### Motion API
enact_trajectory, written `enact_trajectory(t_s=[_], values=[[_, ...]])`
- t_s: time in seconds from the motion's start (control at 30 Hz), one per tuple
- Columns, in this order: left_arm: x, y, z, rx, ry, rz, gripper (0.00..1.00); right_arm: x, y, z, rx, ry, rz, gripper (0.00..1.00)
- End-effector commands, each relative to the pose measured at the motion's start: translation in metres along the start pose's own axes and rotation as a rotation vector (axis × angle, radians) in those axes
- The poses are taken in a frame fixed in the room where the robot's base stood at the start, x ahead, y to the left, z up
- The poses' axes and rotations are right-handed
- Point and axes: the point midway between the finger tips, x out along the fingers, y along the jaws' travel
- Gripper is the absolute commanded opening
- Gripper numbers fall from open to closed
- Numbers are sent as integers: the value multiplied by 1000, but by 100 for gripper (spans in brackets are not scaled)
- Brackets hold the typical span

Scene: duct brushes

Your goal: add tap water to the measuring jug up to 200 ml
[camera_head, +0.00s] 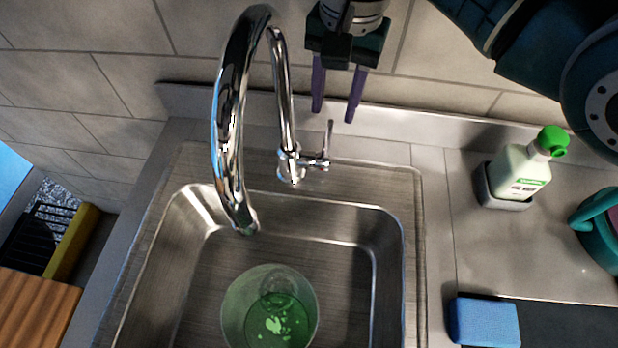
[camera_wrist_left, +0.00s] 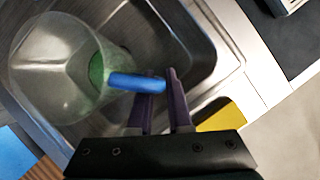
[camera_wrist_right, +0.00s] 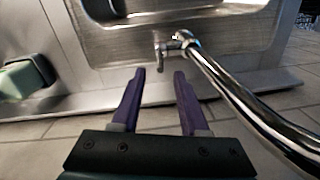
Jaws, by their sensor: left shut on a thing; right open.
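The measuring jug (camera_head: 237,308) is clear with green at its bottom, standing in or held over the sink basin under the tap's spout. In the left wrist view the jug (camera_wrist_left: 50,70) shows its blue handle (camera_wrist_left: 125,82). My left gripper (camera_wrist_left: 165,80) is shut on that handle; it is out of the head view. The chrome tap (camera_head: 229,130) arches over the basin, and no stream shows at its spout. Its small lever (camera_head: 328,145) stands upright at the right of its base. My right gripper (camera_head: 334,112) is open and empty, behind and above the lever, apart from it. The water level and marks are unreadable.
A white bottle with a green cap (camera_head: 522,170) stands in a holder right of the sink. A blue sponge (camera_head: 485,322) and part of a teal object (camera_head: 600,235) lie further right. A yellow item (camera_head: 72,242) and wooden board (camera_head: 35,312) are at left.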

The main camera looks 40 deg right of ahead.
Motion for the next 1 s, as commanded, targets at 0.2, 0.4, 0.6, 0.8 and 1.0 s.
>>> enact_trajectory(t_s=[0.2,0.4,0.6,0.8,1.0], values=[[0,0,0,0,-1,1,0,37,0,0,-1,-1,0,44],[0,0,0,0,-1,1,0,52,0,0,-3,1,-1,44],[0,0,0,0,-1,1,0,56,0,0,-3,2,-1,44],[0,0,0,0,-1,1,0,56,0,0,-3,2,-1,40],[0,0,0,0,-1,1,0,55,0,0,-3,2,-1,17]])
